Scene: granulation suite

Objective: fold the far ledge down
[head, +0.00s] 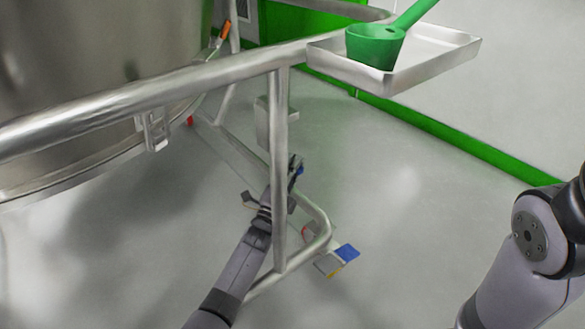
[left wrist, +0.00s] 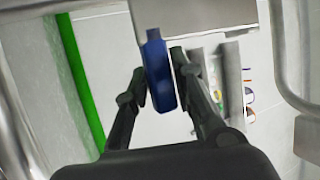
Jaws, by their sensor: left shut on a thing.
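My left gripper (head: 283,180) is low behind the upright post of the steel frame, seen in the head view. It is shut on a blue tab (left wrist: 160,72), which stands between the two fingers in the left wrist view. The tab joins a pale grey piece at its upper end; in the head view only a bit of blue shows past the fingers. A grey plate (head: 262,122) is partly hidden behind the post above the gripper; I cannot tell whether it is the far ledge. My right gripper is out of view; only its arm shows at the right.
A steel tray (head: 455,45) with a green scoop (head: 376,45) sits on the top rail (head: 190,78), beside a large steel vessel (head: 90,60). Another blue-ended grey piece (head: 346,253) is near the frame's lower corner. The floor to the right is clear.

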